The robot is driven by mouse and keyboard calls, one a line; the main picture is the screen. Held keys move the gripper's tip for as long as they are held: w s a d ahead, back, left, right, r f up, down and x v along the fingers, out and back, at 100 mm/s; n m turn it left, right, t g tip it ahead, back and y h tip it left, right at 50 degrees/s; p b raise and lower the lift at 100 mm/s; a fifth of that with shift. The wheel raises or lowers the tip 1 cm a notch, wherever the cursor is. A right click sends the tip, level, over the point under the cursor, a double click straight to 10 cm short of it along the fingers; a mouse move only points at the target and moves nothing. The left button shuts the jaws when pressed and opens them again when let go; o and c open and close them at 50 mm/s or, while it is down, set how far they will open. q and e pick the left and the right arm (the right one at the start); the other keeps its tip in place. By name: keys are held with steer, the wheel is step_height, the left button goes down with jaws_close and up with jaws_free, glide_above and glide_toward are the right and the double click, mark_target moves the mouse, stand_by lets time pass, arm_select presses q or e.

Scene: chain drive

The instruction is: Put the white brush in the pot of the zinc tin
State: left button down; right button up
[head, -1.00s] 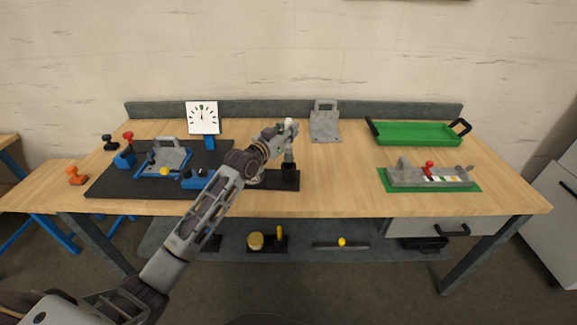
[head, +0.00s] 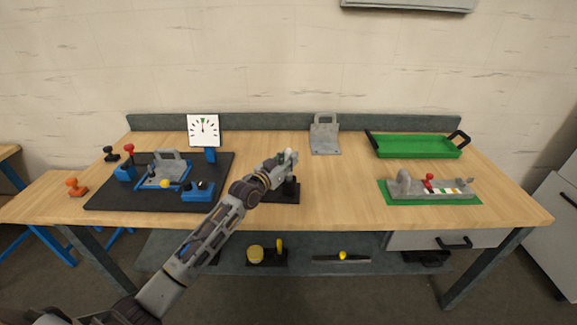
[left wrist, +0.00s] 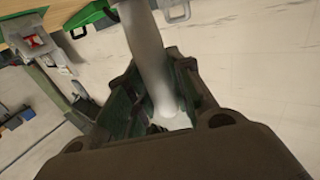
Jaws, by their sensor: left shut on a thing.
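My left gripper (head: 284,160) is shut on the white brush (left wrist: 149,50), whose pale round shaft runs up between the fingers in the left wrist view. In the head view the gripper is close above a small dark pot (head: 291,188) on a black base board (head: 283,197). The gripper and wrist cover much of the brush and part of the board. I cannot tell whether the brush's lower end is inside the pot or just over it. No label for zinc is readable. My right gripper is not in view.
A black mat (head: 110,197) with a blue and grey fixture lies left. A grey plate with a handle (head: 325,140) stands behind. A green tray (head: 415,148) and a grey fixture on a green mat (head: 432,187) are right. The table's middle right is clear.

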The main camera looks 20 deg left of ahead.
mark_target(287, 175)
arm_select(q)
step_height(287, 175, down, 2)
steer(key=shift+f, duration=0.5)
steer(key=c, duration=1.3)
jaws_free()
steer(key=shift+o, duration=0.2)
steer(key=shift+r, duration=0.2)
steer(key=shift+s+a+f, duration=0.15)
steer(key=shift+s, duration=0.25)
steer(key=v, duration=1.1)
steer(key=shift+b, duration=0.35)
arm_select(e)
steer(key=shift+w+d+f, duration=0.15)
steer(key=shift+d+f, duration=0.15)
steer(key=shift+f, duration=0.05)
